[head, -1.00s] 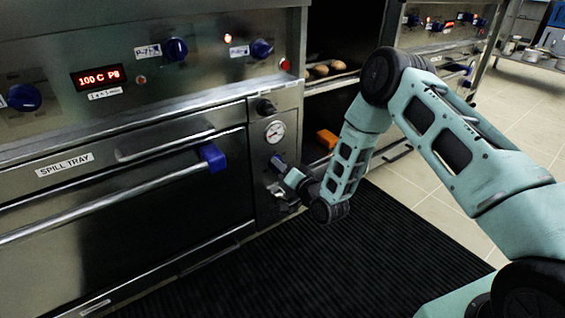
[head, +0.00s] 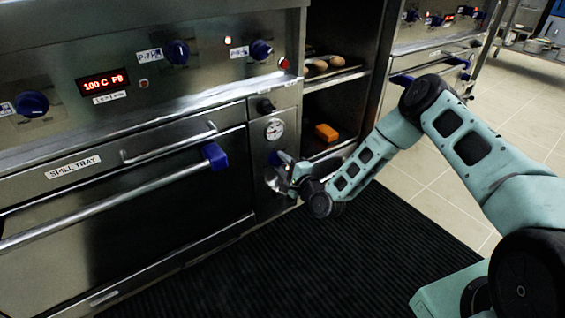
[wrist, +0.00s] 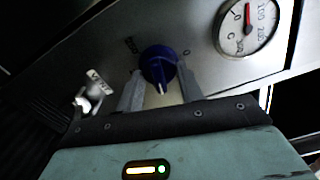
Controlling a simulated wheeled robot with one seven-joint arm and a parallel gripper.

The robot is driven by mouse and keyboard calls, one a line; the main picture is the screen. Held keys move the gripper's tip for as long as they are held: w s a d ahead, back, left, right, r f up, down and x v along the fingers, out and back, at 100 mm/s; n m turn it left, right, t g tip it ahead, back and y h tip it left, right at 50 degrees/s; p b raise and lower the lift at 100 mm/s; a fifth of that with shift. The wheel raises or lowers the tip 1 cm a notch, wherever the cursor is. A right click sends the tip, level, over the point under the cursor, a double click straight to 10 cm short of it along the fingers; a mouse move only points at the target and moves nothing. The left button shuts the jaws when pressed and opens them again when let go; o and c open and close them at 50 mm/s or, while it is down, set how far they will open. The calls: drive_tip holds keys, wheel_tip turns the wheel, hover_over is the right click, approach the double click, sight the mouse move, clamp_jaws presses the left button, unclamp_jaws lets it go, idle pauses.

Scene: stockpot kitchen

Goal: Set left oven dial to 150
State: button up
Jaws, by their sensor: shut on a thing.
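The blue dial (wrist: 157,60) with a white pointer mark sits on the steel panel below a round gauge. The pointer is toward the bottom of the wrist view. My gripper (wrist: 159,76) has one finger on each side of the dial and is shut on it. In the head view my gripper (head: 286,166) is at the oven's right-hand panel, where a bit of the blue dial (head: 275,158) shows. The gauge (head: 274,129) is just above; in the wrist view the gauge (wrist: 248,24) shows a red needle.
The oven door handle (head: 120,204) with its blue end bracket (head: 215,156) runs left of my gripper. A dark ribbed mat (head: 300,265) covers the floor.

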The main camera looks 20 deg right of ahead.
drive_tip(key=shift+s+a+f+m, duration=0.1)
drive_tip(key=shift+m, duration=1.4)
drive_tip(key=o, duration=1)
drive_tip(key=shift+s+d+p, duration=0.2)
drive_tip(key=shift+s+p, duration=0.1)
drive_tip(key=shift+s, duration=0.05)
drive_tip(key=p+v, duration=0.5)
drive_tip(key=v, duration=1.1)
drive_tip(key=shift+s, duration=0.3)
